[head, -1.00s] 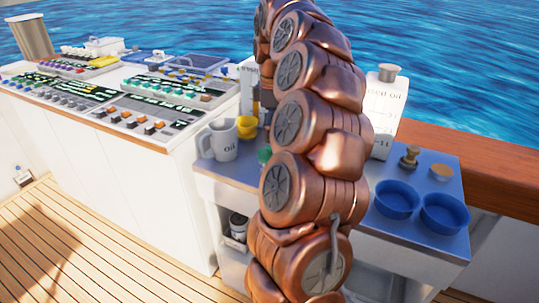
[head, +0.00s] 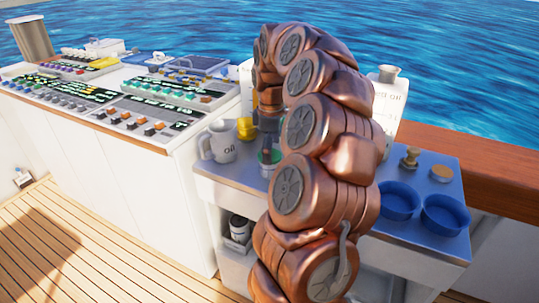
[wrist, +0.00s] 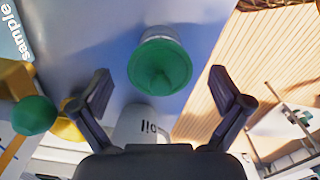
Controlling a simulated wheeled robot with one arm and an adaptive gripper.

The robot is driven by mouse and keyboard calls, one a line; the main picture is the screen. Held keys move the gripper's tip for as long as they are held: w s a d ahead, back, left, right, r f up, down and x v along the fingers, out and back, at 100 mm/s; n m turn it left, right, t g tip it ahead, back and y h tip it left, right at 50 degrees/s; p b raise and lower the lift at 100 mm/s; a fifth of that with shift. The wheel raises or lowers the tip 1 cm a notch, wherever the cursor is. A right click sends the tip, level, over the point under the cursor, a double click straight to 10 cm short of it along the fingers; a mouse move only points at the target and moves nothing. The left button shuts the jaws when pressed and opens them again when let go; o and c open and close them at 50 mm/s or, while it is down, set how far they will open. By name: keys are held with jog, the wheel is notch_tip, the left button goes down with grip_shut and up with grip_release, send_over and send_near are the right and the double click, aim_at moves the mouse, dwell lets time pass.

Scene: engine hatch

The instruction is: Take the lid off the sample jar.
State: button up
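The sample jar (wrist: 157,34) stands on the blue-grey worktop with its green lid (wrist: 163,68) on; the lid has a pointed knob. In the head view the green lid (head: 270,157) shows just below my gripper (head: 268,148), and my arm hides part of the surroundings. In the wrist view my gripper (wrist: 160,76) is open and empty. Its two dark fingers are spread on either side of the lid, apart from it. The jar's body is mostly hidden under the lid.
A white oil jug (head: 222,142) and a yellow cup (head: 246,128) stand close to the left. A brass-coloured knobbed piece (head: 409,157) and two blue bowls (head: 397,199) sit to the right. A green ball (wrist: 33,115) and "sample" lettering (wrist: 16,33) show at the wrist view's left.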

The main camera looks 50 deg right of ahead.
jog(key=c, duration=0.9)
